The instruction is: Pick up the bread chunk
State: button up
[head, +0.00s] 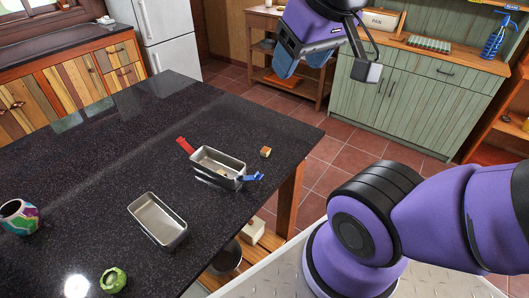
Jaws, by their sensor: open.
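The bread chunk (265,152) is a small brown and pale piece lying on the black speckled table (110,160), near its right edge. It is just right of and behind a metal loaf pan (235,161). My gripper (302,60) hangs at the top of the head view, well above and apart from the chunk. Its fingers point down with their blue tips showing; it is open, and I see nothing held.
A second, empty-looking pan (158,219), a green round item (113,280) and a colourful pot (18,217) stand left. The table's left middle is clear.

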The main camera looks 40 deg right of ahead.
aim_at(266, 151)
jog(key=l, duration=1.7)
jog(key=i+u, duration=0.05)
